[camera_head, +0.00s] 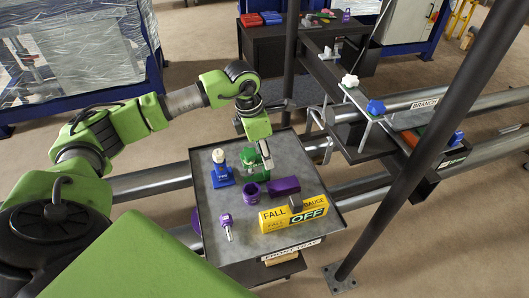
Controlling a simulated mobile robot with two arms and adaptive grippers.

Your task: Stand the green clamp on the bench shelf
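The green clamp (250,166) stands on the grey front tray (205,160), near its back edge. My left arm comes in from the left and bends down over the tray, with my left gripper (262,149) right at the top of the green clamp. The fingertips are small and overlap the clamp's green, so I cannot tell whether they are closed on it. A dark bench (270,32) stands at the back, with red and blue bins and small items on top; I cannot make out which part is its shelf. My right gripper is not in view.
The tray also holds a blue valve piece (221,172), purple parts (284,187), a purple-handled tool (227,224) and a yellow gauge box (290,216). A dark post (430,140) and long grey pipes (480,151) stand to the right.

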